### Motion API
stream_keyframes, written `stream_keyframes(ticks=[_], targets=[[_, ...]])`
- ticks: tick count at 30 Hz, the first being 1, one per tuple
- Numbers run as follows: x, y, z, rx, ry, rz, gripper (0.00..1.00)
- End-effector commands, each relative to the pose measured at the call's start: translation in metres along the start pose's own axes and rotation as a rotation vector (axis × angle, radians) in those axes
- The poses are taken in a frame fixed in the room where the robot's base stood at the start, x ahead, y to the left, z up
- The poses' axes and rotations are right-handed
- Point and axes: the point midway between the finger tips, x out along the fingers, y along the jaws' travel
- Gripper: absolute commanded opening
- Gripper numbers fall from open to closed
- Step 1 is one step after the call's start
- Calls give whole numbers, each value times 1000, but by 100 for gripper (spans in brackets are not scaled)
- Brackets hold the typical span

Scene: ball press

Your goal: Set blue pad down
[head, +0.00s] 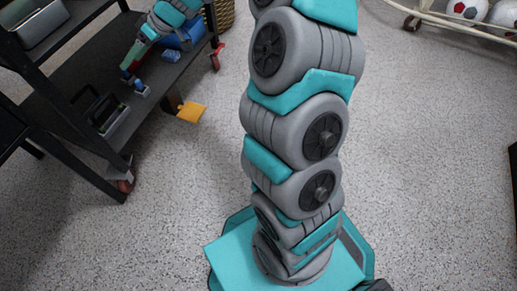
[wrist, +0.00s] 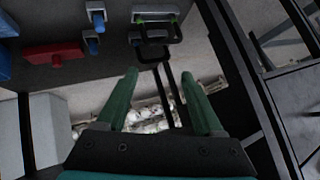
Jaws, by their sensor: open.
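In the head view, my gripper (head: 127,74) is over the lower dark shelf of the cart, and its fingertips are too small there to make out. In the wrist view, my gripper (wrist: 160,76) has its two green fingers spread apart with nothing held between them. A smaller blue piece on a pale base (head: 141,88) is just below the gripper. Blue pieces on grey blocks (wrist: 98,22) show at the top of the wrist view. Which one is the task's pad, I cannot tell.
A red block (wrist: 54,53) and a black-handled item (wrist: 155,36) show beyond my fingers. A grey tray (head: 108,118) with black handles sits on the shelf (head: 75,115). A yellow piece (head: 191,112) is beside the cart. The speckled floor (head: 430,170) at right is clear.

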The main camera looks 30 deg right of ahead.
Motion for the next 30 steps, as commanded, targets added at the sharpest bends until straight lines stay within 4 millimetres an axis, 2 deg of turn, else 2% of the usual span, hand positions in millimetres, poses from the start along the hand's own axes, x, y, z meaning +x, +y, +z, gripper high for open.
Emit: stream_keyframes(ticks=[1,6,12,18,24,27,30], targets=[[-9,-25,5,6,-34,-9,69],[-34,-97,46,76,-187,-20,69],[-71,-158,114,192,-374,53,69],[-116,-195,194,349,-541,209,69],[-164,-217,274,537,-659,409,69],[-183,-224,303,616,-691,492,69],[-196,-228,323,674,-710,549,69]])
